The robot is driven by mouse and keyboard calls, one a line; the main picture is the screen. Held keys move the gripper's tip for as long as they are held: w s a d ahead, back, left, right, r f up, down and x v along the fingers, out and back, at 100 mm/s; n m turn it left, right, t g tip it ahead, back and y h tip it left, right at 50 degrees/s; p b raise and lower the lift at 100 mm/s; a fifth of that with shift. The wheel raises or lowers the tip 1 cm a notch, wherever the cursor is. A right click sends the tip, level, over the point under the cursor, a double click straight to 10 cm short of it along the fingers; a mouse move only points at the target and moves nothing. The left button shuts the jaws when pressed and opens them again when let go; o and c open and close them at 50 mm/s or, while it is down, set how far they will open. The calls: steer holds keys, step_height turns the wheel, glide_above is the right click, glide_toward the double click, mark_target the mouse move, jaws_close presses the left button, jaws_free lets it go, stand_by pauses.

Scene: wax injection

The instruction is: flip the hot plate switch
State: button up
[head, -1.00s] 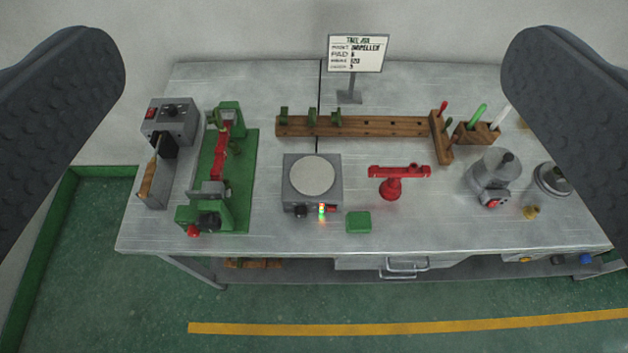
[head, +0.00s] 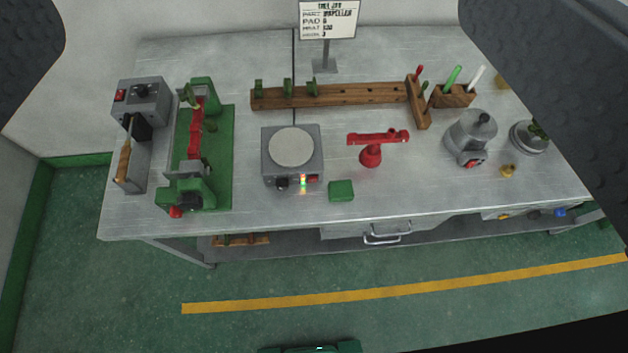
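The hot plate (head: 267,158) is a grey box with a round pale top, left of the middle of the metal workbench. Its front face has a dark knob, a small lit indicator with green and reddish glow, and a small red switch (head: 314,178) at the right. The switch's position is too small to tell. My gripper (head: 285,75) shows as two dark, ridged fingers at the upper left and right edges, spread wide with nothing between them. It is well apart from the hot plate.
A green block (head: 341,191) lies just right of the hot plate's front. A red stand (head: 371,153) is farther right. A green clamp machine (head: 221,158) stands to the left. A sign (head: 328,20) and wooden rack (head: 340,96) are behind.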

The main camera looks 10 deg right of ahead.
jaws_close()
stand_by(1.6)
